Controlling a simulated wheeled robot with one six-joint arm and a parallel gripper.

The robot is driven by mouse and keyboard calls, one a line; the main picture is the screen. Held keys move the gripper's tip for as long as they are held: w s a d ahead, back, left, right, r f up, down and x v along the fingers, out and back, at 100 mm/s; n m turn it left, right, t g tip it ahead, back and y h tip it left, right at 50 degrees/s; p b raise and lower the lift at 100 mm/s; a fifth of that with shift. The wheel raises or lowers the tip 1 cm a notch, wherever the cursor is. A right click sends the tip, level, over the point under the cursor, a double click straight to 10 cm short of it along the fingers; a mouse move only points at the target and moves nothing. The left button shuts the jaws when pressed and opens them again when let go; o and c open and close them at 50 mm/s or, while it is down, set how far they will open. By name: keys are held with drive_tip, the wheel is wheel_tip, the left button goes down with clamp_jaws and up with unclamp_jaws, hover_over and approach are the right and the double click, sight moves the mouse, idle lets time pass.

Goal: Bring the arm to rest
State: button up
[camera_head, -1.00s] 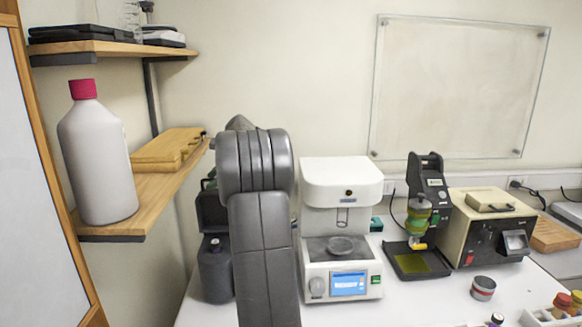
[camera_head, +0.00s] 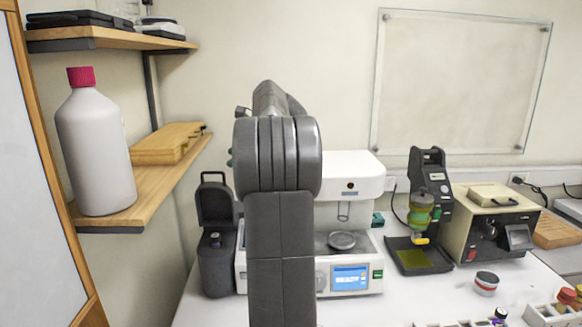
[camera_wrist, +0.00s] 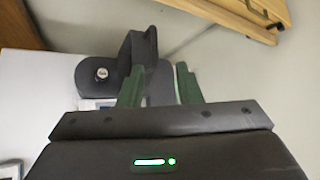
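My arm stands upright in the middle of the head view, in front of the white instrument (camera_head: 352,170). It hides that instrument's left part. My gripper (camera_wrist: 160,82) shows in the wrist view as two green fingers set apart, with nothing held between them. In the head view the gripper is mostly hidden behind my arm. A dark container with its lid raised (camera_head: 217,265) stands just left of my arm on the white table. It also shows beyond the fingers in the wrist view (camera_wrist: 92,75).
A wooden shelf (camera_head: 160,185) on the left holds a large white bottle (camera_head: 95,150) with a red cap. A dark stand with a green-yellow vessel (camera_head: 422,210) and a beige box instrument (camera_head: 490,225) stand to the right. A small round tin (camera_head: 486,284) sits in front of them.

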sight(213, 185)
drive_tip(key=p+x, duration=0.2)
drive_tip(key=x, duration=0.9)
drive_tip(key=shift+r+p, duration=0.1)
drive_tip(key=shift+p, duration=0.25)
drive_tip(key=shift+s+d, duration=0.2)
drive_tip(key=shift+s, duration=0.05)
drive_tip(key=shift+s+t, duration=0.3)
drive_tip(key=shift+s, duration=0.3)
drive_tip(key=shift+s+f, duration=0.1)
drive_tip(key=shift+f, duration=0.1)
drive_tip(key=shift+n, duration=0.3)
